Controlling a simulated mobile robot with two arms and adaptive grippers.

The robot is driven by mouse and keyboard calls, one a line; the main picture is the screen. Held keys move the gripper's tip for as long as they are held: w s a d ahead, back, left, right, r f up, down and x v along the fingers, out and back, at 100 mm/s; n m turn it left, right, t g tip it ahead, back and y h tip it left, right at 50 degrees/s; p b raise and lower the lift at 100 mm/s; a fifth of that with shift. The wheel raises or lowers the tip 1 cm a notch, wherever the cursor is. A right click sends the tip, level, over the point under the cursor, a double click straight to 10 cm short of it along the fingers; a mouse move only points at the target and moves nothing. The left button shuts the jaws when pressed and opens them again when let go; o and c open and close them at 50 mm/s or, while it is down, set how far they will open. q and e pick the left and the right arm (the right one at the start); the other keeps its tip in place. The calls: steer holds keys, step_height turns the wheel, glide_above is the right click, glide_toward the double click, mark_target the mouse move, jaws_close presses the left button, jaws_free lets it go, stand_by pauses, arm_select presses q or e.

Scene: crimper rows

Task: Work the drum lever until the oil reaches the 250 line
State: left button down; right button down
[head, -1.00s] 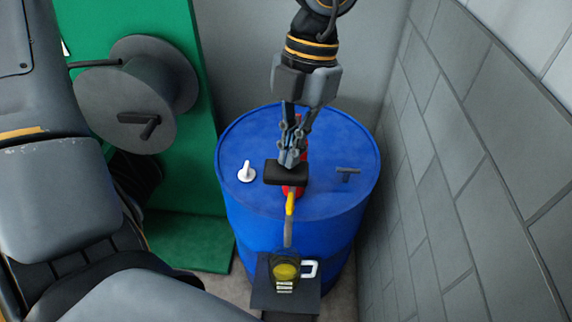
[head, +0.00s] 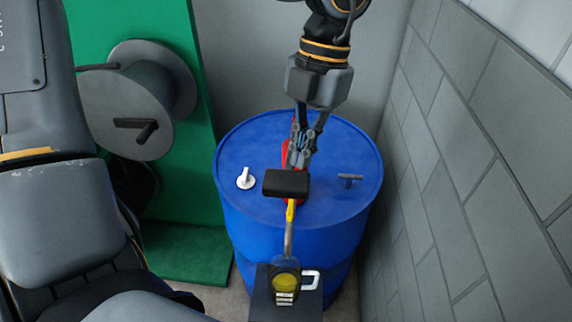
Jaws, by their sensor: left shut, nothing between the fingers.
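A blue drum (head: 240,205) stands upright in the middle, with a red pump (head: 288,152) on its lid. The lever's black grip (head: 286,184) sticks out toward me over the lid. My left gripper (head: 301,163) is shut and empty, fingers pointing down just behind the grip; whether it touches the grip I cannot tell. A yellow spout (head: 291,210) with a grey tube runs down to a jug (head: 311,280) in front of the drum. Yellow oil (head: 285,282) shows in the jug; its level against the lines is too small to read. My right gripper is out of view.
A white cap (head: 245,178) and a grey T-shaped fitting (head: 350,180) sit on the lid. The jug stands on a dark stand (head: 262,305). A grey reel (head: 130,105) on a green panel (head: 185,235) is at left. A block wall (head: 450,150) closes the right side.

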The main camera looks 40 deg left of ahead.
arm_select(q)
steer(key=shift+w, duration=0.25)
steer(key=v, duration=1.2)
stand_by(0.6)
steer(key=s+f+t+p, duration=0.1)
steer(key=s+p, duration=0.4)
steer(key=p, duration=0.6)
steer(key=shift+s+f+t, duration=0.3)
steer(key=shift+s+f, duration=0.1)
